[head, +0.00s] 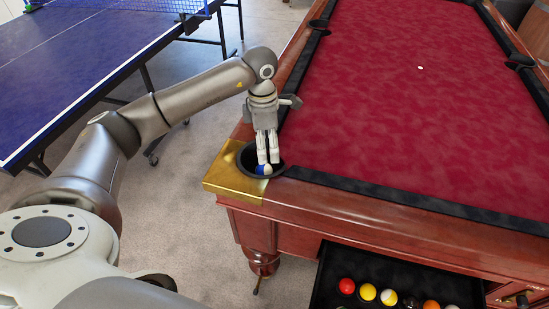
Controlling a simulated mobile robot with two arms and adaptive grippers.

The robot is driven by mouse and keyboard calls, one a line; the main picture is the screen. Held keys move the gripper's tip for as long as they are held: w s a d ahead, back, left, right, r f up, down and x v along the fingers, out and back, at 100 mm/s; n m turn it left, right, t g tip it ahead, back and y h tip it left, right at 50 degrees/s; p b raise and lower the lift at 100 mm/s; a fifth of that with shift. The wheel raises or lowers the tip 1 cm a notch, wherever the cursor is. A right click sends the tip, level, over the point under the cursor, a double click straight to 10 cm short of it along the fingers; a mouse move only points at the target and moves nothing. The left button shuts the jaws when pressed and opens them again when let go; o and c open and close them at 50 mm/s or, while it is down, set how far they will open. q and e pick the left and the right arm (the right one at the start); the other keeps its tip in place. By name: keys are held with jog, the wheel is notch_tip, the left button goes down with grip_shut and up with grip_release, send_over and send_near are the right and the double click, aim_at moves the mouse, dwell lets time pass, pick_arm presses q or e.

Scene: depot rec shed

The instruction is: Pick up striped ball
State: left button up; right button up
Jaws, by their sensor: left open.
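A blue and white striped ball (264,170) sits in the corner pocket (246,170) of the pool table, at the near left corner. My left gripper (268,159) points down over the pocket with its fingertips right at the ball. The fingers look close together in this view, and they hide part of the ball. I cannot tell whether the fingers touch it. My right gripper is not in view.
The pool table (400,110) has red cloth and a wooden rail, with a small white ball (420,68) on it. A black tray (330,280) below holds several balls. A blue table-tennis table (70,70) stands at left. Carpet floor lies between the tables.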

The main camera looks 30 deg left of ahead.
aim_at(264, 166)
pick_arm(q)
jog(key=shift+w+a+f+y, duration=0.15)
jog(key=shift+a+f+y, duration=0.1)
jog(key=shift+a, duration=0.2)
jog(key=shift+w+a+f+y, duration=0.1)
jog(key=shift+a+f+y, duration=0.1)
jog(key=shift+a, duration=0.2)
jog(key=f, duration=0.3)
jog(key=shift+s+f+p, duration=0.35)
jog(key=shift+f, duration=0.45)
notch_tip(264, 166, down, 5)
jog(key=shift+w+d+r+p, duration=0.1)
jog(key=shift+r+p, duration=0.05)
jog(key=shift+p, duration=0.15)
jog(key=c, duration=1.2)
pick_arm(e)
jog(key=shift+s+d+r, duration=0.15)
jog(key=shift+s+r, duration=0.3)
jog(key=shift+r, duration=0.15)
pick_arm(q)
jog(key=shift+r, duration=0.1)
